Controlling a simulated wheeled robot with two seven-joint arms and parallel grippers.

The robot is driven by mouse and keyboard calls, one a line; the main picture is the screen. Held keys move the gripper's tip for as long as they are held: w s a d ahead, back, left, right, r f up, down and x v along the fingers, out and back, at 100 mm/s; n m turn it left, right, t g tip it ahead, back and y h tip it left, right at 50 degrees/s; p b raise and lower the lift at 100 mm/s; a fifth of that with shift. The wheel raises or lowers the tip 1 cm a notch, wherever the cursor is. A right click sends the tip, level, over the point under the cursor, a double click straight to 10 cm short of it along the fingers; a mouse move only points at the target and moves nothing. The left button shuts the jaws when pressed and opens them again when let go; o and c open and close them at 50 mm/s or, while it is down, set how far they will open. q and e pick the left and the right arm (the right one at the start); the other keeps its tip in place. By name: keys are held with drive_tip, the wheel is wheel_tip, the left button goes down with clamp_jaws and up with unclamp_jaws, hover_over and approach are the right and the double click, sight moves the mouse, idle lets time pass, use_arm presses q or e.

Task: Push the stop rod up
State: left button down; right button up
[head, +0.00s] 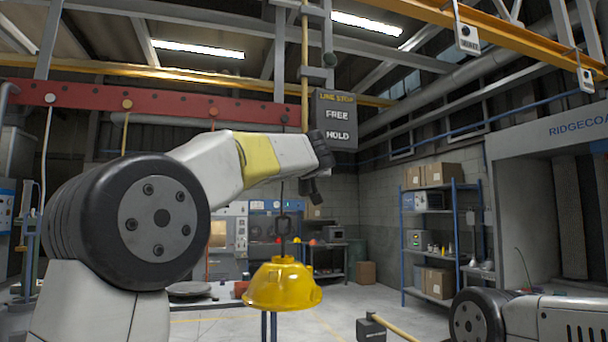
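The stop rod (304,60) is a thin yellow upright rod. It runs down through grey brackets beside a dark sign box (336,108) lettered LINE STOP, FREE and HOLD. My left arm reaches in from the left. Its dark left gripper (312,190) is just below the visible lower part of the rod, in front of the sign's lower left edge. The wrist hides the rod's lower end, so I cannot tell whether they touch. The finger gap is not clear. My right arm shows at the bottom right, with its gripper out of view.
A mallet with a dark head (371,328) and yellow handle shows at the bottom. A red beam (170,107) spans the upper left. A blue shelf (442,235) stands behind.

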idle(0.9)
use_arm(q)
wheel_tip(320, 180, up, 3)
drive_tip(key=shift+r, duration=0.15)
drive_tip(key=c, duration=1)
unclamp_jaws()
drive_tip(key=shift+c, duration=0.2)
drive_tip(key=s, duration=0.7)
drive_tip(key=shift+s+d, duration=0.2)
drive_tip(key=shift+s, duration=0.2)
